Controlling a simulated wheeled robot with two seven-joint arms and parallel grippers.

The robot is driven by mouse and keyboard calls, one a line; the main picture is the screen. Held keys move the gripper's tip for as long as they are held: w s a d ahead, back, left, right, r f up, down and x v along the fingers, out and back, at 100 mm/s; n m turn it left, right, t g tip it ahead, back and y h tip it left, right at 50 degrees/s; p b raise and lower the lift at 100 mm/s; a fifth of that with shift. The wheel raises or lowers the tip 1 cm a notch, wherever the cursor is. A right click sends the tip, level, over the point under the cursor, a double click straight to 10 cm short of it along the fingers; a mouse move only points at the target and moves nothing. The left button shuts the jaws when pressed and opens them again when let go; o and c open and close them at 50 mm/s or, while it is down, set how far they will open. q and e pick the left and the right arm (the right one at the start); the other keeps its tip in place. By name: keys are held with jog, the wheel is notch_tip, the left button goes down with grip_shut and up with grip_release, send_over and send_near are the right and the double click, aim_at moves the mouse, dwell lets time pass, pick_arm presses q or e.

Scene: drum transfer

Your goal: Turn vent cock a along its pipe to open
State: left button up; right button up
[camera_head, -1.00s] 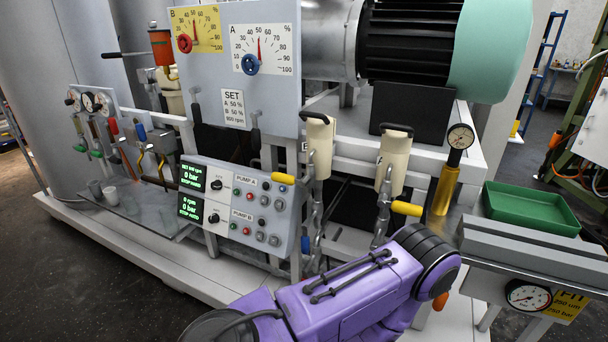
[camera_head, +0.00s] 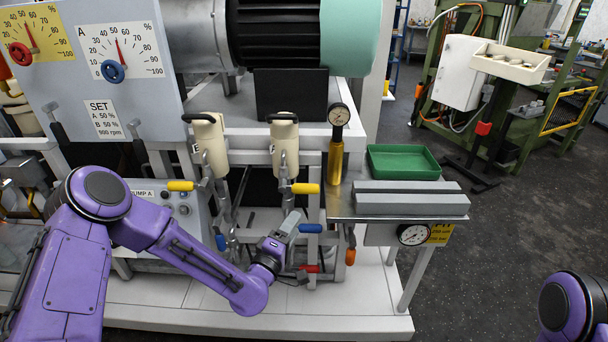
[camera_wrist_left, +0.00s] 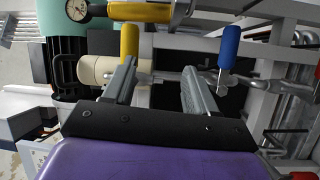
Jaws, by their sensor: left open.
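No label marks vent cock a, so I cannot tell which handle it is. Two cream cylinders, one on the left (camera_head: 211,147) and one on the right (camera_head: 285,150), carry pipework below. Yellow levers sit beside the left one (camera_head: 181,186) and the right one (camera_head: 305,188). Blue levers are lower, on the left (camera_head: 220,242) and right (camera_head: 310,228). My left gripper (camera_head: 290,222) is open near the right pipework. In the left wrist view, a yellow lever (camera_wrist_left: 130,45) and a blue lever (camera_wrist_left: 229,47) lie beyond its open fingers (camera_wrist_left: 160,72). Nothing appears held.
A red lever (camera_head: 308,268) and an orange handle (camera_head: 350,256) are low beside the gripper. A gauge (camera_head: 339,115) on a brass body stands near a green tray (camera_head: 403,162) and grey blocks (camera_head: 410,197).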

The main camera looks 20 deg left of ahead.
aim_at(301, 192)
pick_arm(q)
jog(key=shift+n+t, duration=0.4)
jog(key=shift+t, duration=0.2)
jog(key=w+r+p, duration=0.1)
jog(key=w+r, duration=0.1)
jog(key=w, duration=0.1)
jog(key=w+r, duration=0.2)
jog(key=w, duration=0.2)
jog(key=w+r+p, duration=0.1)
jog(key=w, duration=0.2)
jog(key=shift+w+r+p, duration=0.2)
jog(key=shift+r+p, duration=0.1)
jog(key=shift+r, duration=0.1)
jog(key=shift+w+d, duration=0.15)
jog(key=shift+w, duration=0.55)
grip_shut()
